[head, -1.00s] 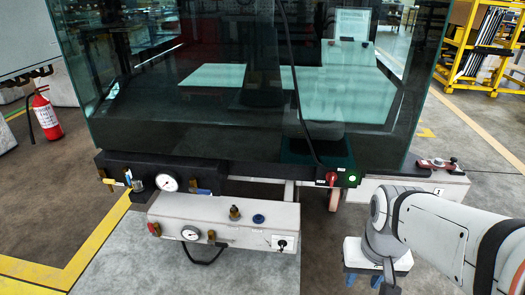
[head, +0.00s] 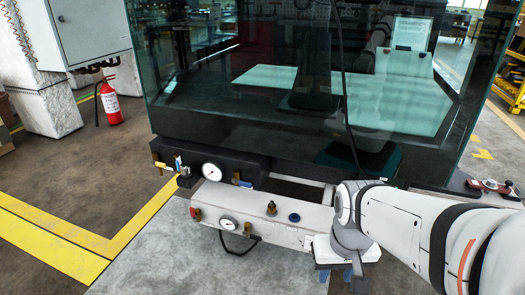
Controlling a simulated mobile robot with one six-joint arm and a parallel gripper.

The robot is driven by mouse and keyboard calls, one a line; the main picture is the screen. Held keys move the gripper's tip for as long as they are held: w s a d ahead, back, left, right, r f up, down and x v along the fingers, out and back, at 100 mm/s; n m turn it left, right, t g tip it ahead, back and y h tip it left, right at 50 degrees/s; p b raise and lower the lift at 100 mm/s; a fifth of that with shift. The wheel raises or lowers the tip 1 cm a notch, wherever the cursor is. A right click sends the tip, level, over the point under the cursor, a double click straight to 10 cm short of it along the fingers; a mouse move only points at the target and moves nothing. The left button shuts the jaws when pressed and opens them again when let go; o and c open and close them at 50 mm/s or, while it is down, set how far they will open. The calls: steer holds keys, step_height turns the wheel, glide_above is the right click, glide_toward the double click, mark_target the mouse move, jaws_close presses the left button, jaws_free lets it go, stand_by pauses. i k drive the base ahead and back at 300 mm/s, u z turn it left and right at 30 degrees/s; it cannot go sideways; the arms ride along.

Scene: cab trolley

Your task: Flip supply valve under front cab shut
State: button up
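Under the glass front cab (head: 320,60) is a black block (head: 262,166) with a round gauge (head: 211,172). I cannot tell which valve is the supply valve. My gripper (head: 338,274) points down by the box's right end, blue fingertips apart, empty, well right of the levers.
A black loop handle (head: 238,247) hangs under the white box. A fire extinguisher (head: 109,100) and grey cabinet (head: 90,30) stand at the left. The floor in front and left, with yellow lines (head: 60,245), is clear. A red-handled device (head: 490,185) is at the right.

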mark_target(192, 214)
steer(key=u, duration=0.2)
steer(key=i, duration=0.95)
steer(key=z, duration=0.05)
steer(key=k, duration=0.5)
steer(key=u, duration=1.15)
steer(key=i, duration=0.6)
steer(key=u, duration=0.9)
